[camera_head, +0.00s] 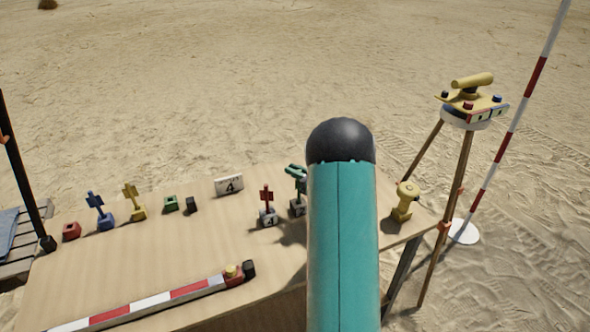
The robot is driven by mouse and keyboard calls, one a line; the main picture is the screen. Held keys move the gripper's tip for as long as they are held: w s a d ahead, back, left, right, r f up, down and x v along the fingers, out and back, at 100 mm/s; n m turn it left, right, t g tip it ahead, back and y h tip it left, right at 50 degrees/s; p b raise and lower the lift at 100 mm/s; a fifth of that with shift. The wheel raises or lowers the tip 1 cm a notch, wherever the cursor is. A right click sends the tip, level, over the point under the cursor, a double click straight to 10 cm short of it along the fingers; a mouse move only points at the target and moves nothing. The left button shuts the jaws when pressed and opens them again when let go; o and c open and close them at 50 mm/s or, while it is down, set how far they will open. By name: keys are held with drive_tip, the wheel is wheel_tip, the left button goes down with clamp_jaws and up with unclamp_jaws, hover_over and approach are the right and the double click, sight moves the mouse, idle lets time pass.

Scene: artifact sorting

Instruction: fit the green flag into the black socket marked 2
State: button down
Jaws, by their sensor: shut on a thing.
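The green flag (297,172) shows just left of my teal arm, which covers part of it. It is above a small dark socket (298,209) with a pale marked face, also partly covered by my arm. I cannot read the mark clearly or tell whether the flag is seated in the socket or held above it. A red flag (267,196) stands upright in a similar dark socket (268,218) to the left. My gripper is hidden behind my arm.
A striped bar (150,303) lies in front. A yellow piece (405,200) stands right, near a tripod (465,118).

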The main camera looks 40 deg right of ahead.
drive_tip(key=shift+f, duration=0.85)
drive_tip(key=c, duration=1.4)
unclamp_jaws()
drive_tip(key=v, duration=1.3)
drive_tip(key=shift+s+f, duration=0.1)
drive_tip(key=shift+s, duration=0.3)
